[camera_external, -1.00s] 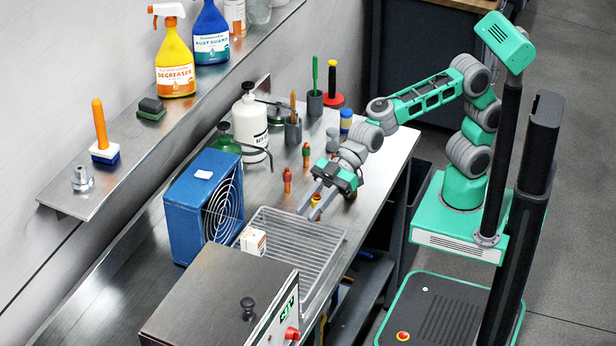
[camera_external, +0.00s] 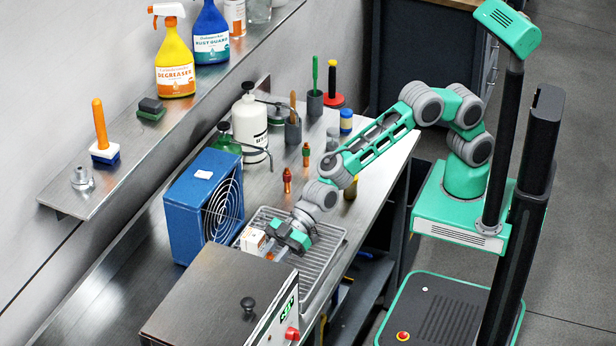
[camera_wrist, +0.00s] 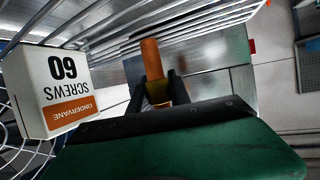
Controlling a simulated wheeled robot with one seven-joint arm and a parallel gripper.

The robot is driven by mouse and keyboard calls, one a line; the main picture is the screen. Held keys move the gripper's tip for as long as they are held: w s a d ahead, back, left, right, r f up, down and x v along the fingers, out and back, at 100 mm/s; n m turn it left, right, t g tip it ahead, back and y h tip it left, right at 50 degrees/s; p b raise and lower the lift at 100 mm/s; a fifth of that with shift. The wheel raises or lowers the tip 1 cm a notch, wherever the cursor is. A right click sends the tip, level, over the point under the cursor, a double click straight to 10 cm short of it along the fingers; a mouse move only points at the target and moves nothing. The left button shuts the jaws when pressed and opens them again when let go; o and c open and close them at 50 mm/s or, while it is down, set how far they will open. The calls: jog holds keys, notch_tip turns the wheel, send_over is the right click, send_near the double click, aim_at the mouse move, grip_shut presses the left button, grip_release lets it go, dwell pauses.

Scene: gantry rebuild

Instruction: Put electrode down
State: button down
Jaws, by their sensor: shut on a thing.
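My gripper (camera_external: 273,250) is low over the wire rack (camera_external: 322,258), just right of the small white screws box (camera_external: 252,240). In the wrist view my gripper (camera_wrist: 158,88) is shut on the electrode (camera_wrist: 150,58), a copper-orange cylinder with a yellowish lower part between the fingers. The rack's bars (camera_wrist: 190,22) show beyond it, and the screws box (camera_wrist: 60,88) is close on the left. In the external view only a small orange bit of the electrode (camera_external: 269,256) shows. Whether it touches the rack I cannot tell.
A blue fan unit (camera_external: 203,205) stands left of the rack, and a steel box with a black knob (camera_external: 222,300) in front. The rack's right part is clear.

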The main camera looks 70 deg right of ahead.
jog(key=c, duration=1.2)
grip_release()
jog(key=shift+r, duration=0.1)
